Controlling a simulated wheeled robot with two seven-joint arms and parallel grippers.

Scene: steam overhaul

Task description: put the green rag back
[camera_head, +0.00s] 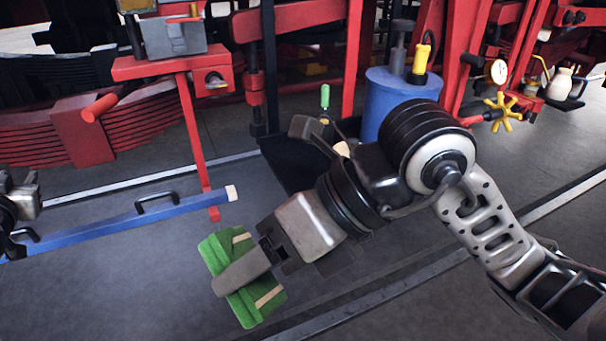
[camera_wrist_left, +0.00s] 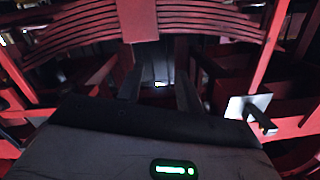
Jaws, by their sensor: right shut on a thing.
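The green rag (camera_head: 215,250), with tan stripes, is in the head view at the lower middle, above the grey floor. My right gripper (camera_head: 240,276) is shut on it, with one finger lying across its middle and hiding part of it. The rag sticks out on both sides of the finger. My left gripper (camera_wrist_left: 158,92) shows in the left wrist view with its two dark fingers apart and nothing between them. It faces a red leaf spring (camera_wrist_left: 220,22). In the head view only grey and black parts of my left arm show at the left edge.
A blue bar (camera_head: 105,228) with black handles lies left of the rag. A red stand (camera_head: 190,120) carries a grey box (camera_head: 174,38). A blue drum (camera_head: 385,90) and a black tray (camera_head: 285,160) are behind my right arm. A yellow valve wheel (camera_head: 500,111) is at right.

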